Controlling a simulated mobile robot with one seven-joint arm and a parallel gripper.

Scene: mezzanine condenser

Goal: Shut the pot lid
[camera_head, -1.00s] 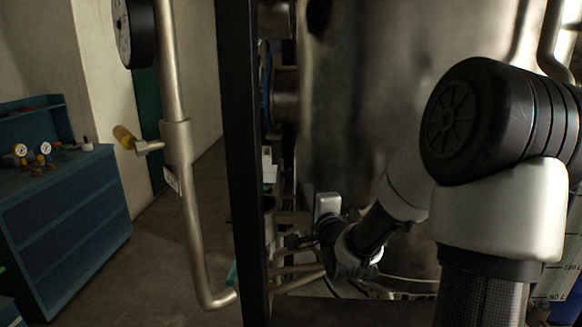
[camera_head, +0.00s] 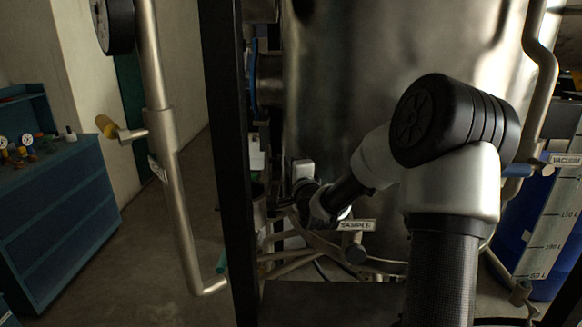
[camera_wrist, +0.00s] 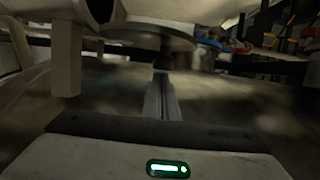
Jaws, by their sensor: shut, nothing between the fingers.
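My gripper shows at the bottom middle of the wrist view (camera_wrist: 162,95), its fingers together and empty. In the head view, my wrist is low beside the big steel vessel (camera_head: 390,110), and my fingertips are too dark and hidden to make out. A small metal cylinder (camera_head: 259,216), perhaps the pot, stands left of my wrist, partly hidden by a black post. I cannot tell its lid or how far that is open. In the wrist view a dark round disc (camera_wrist: 150,35) lies beyond my fingers, apart from them as far as I can tell; I cannot tell what it is.
The black upright post (camera_head: 226,150) stands just left of my wrist. Pipes and a "SAMPLE" tag (camera_head: 356,225) lie right of my wrist. A blue cabinet (camera_head: 60,210) stands at left, with open floor between.

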